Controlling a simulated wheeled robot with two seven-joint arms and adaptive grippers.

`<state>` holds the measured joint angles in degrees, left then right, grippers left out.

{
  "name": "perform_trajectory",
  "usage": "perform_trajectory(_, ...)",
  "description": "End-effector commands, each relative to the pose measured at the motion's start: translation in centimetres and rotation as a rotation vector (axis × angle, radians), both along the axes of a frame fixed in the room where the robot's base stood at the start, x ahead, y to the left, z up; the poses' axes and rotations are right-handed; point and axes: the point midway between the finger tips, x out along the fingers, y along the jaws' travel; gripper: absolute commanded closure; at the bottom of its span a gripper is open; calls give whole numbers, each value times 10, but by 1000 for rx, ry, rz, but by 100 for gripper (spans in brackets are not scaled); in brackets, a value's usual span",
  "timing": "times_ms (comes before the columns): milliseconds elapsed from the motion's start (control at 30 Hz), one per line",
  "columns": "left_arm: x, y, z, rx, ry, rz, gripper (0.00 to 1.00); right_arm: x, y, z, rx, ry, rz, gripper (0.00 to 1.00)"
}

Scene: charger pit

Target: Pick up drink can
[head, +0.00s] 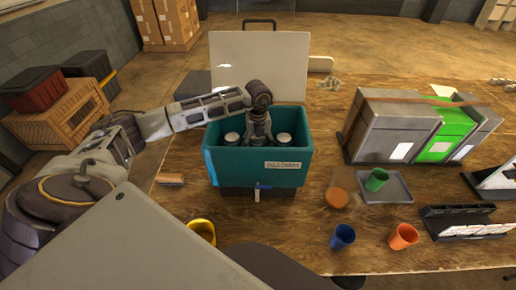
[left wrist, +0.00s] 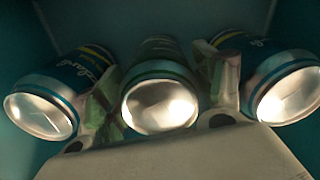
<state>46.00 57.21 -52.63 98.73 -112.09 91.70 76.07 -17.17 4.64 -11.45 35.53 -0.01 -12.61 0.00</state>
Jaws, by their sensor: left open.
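My left gripper (head: 258,137) reaches down into the teal cooler (head: 225,168). In the left wrist view its open fingers (left wrist: 164,85) stand on either side of the middle drink can (left wrist: 158,104). I cannot tell if they touch it. A left can (left wrist: 48,90) and a right can (left wrist: 277,80) lie outside the fingers, close to them. All show shiny metal ends and blue-green sides. In the head view the left can (head: 232,138) and right can (head: 284,138) flank the gripper, which hides the middle one. My right gripper is not in view.
The cooler's white lid (head: 250,62) stands open behind it. The cooler walls closely surround my gripper. On the wooden table are a yellow cup (head: 202,231), blue cup (head: 342,237), orange cup (head: 403,236), green cup (head: 376,179) on a grey tray (head: 398,190), and grey bins (head: 390,125).

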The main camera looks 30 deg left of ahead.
Motion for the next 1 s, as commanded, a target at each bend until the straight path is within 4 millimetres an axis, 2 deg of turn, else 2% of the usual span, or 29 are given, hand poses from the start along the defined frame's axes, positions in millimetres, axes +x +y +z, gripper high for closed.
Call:
perform_trajectory(67, 0, 0, 0, 0, 0, 0, 39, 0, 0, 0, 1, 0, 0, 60)
perform_trajectory(367, 0, 0, 0, 0, 0, 0, 77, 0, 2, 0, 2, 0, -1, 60)
perform_trajectory(733, 1, 0, 4, 1, -2, 1, 78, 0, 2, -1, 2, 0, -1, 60)
perform_trajectory(1000, 1, 0, 29, 1, -4, 0, 78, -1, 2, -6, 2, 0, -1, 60)
